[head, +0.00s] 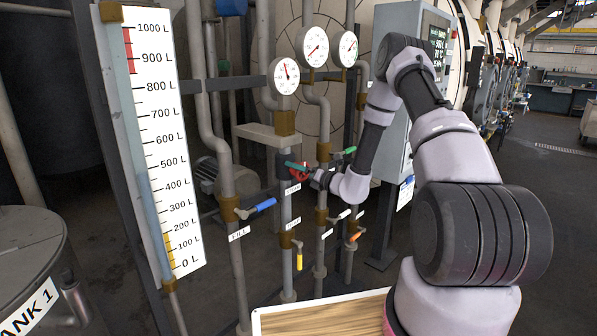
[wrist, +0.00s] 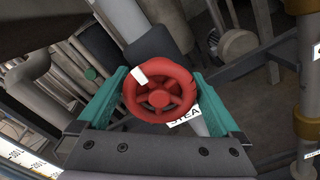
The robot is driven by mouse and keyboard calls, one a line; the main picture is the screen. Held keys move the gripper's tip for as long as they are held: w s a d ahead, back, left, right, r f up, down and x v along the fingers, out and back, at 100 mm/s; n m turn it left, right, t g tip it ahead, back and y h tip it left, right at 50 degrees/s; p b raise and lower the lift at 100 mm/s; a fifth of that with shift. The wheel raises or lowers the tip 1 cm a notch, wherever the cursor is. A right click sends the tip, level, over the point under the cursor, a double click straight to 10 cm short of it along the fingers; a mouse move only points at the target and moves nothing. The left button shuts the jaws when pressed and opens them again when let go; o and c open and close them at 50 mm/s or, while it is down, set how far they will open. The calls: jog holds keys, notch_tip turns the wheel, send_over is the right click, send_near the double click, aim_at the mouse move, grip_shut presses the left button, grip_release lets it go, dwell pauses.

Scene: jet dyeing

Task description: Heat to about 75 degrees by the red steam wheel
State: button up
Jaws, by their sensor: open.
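The red steam wheel (head: 303,169) sits on a vertical pipe in the head view, partly hidden by my gripper (head: 297,167). In the wrist view the red wheel (wrist: 160,94) is seen face-on, with spokes, a hub and a white mark on its upper left rim. My gripper's teal fingers (wrist: 160,78) are open, one on each side of the wheel's rim. I cannot tell whether they touch it. A label beginning "STEA" (wrist: 186,117) shows below the wheel. The panel display (head: 437,45) shows small lines of text with a degrees line, too small to read surely.
Three round gauges (head: 285,75) stand above the pipes. Lever handles in blue (head: 263,205), yellow (head: 299,261), white (head: 344,214), orange (head: 355,236) and green (head: 350,150) crowd around the wheel. A level scale (head: 160,130) and a tank (head: 30,255) stand left.

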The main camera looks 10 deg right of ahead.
jog(key=shift+w+a, duration=0.1)
jog(key=c, duration=1.1)
jog(key=shift+o, duration=0.2)
jog(key=shift+n, duration=0.3)
jog(key=n, duration=0.4)
jog(key=shift+n, duration=0.3)
jog(key=n, duration=0.4)
jog(key=shift+n, duration=0.3)
